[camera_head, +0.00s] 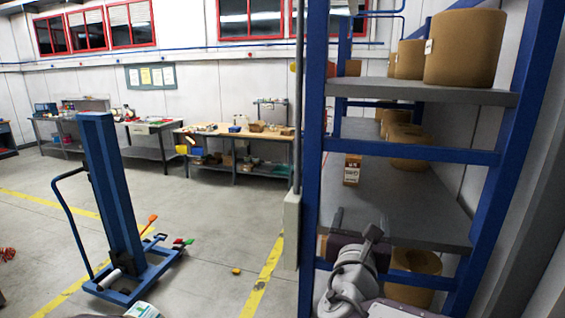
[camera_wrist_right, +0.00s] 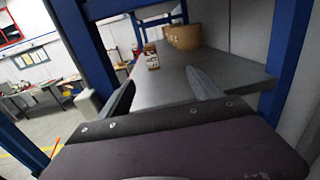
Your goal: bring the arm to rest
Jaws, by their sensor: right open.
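My right gripper (camera_head: 355,226) is at the front of the blue shelf rack's middle shelf (camera_head: 400,205). Its fingers are apart with nothing between them. In the right wrist view the open fingers (camera_wrist_right: 163,92) point in over the grey shelf board (camera_wrist_right: 180,75). A small brown and white box (camera_head: 352,170) stands upright on that shelf, farther in and clear of the fingers. It also shows in the right wrist view (camera_wrist_right: 151,56). My left gripper is not in view.
Blue rack posts (camera_head: 313,120) flank the right arm. Brown rolls stand on the upper shelf (camera_head: 464,48), and another sits below (camera_head: 413,277). A blue lift trolley (camera_head: 112,190) stands on open floor at left. Workbenches (camera_head: 235,133) line the back wall.

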